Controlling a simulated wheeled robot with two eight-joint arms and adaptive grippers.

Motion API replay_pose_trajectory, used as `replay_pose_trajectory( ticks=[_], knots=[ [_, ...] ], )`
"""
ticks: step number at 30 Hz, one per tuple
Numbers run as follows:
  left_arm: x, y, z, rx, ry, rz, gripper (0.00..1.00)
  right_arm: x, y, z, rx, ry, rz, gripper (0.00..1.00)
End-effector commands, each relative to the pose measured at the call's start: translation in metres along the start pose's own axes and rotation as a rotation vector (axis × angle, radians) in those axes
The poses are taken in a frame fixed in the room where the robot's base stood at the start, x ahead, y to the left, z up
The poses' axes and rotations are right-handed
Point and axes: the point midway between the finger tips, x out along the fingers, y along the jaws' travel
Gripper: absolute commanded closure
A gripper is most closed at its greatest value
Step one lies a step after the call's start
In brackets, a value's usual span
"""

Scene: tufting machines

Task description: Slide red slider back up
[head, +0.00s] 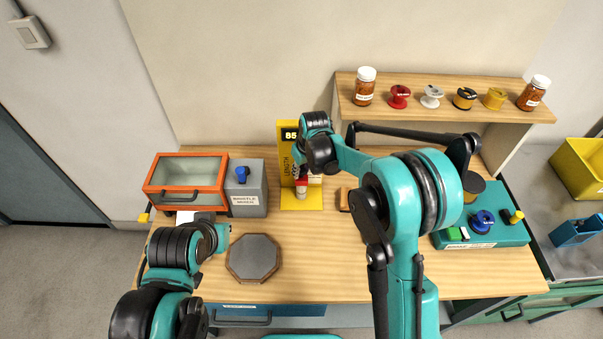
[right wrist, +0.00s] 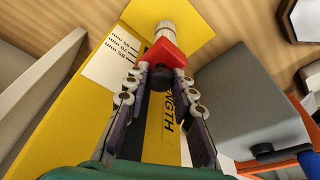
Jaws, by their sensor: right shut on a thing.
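The yellow length gauge (head: 286,160) stands upright at the back of the table, with a display reading 85 at its top. The red slider (head: 302,182) is low on the gauge, right above a pale, cylinder-like piece (head: 301,191) on the yellow base. My right gripper (head: 299,172) reaches down in front of the gauge. In the right wrist view its fingers (right wrist: 161,78) are shut on the red slider (right wrist: 166,54), near a dark knob. The pale piece (right wrist: 165,30) touches or nearly touches the slider.
A grey box with a blue knob (head: 246,197) and an orange-framed glass case (head: 187,174) stand left of the gauge. An octagonal plate (head: 253,258) lies in front. A green control box (head: 484,226) is at right. A shelf (head: 440,109) holds jars and spools.

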Motion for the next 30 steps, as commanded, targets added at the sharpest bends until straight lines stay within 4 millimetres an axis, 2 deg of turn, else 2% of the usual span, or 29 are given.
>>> replay_pose_trajectory(
  ticks=[17, 30],
  knots=[
    [-0.016, 0.000, -0.011, 0.000, 0.000, 0.000, 1.00, -0.033, 0.000, -0.009, 0.000, 0.001, 0.000, 0.94],
    [-0.016, 0.000, -0.011, 0.000, 0.000, 0.000, 1.00, -0.035, 0.000, -0.009, 0.000, 0.001, 0.000, 0.94]
  ],
)
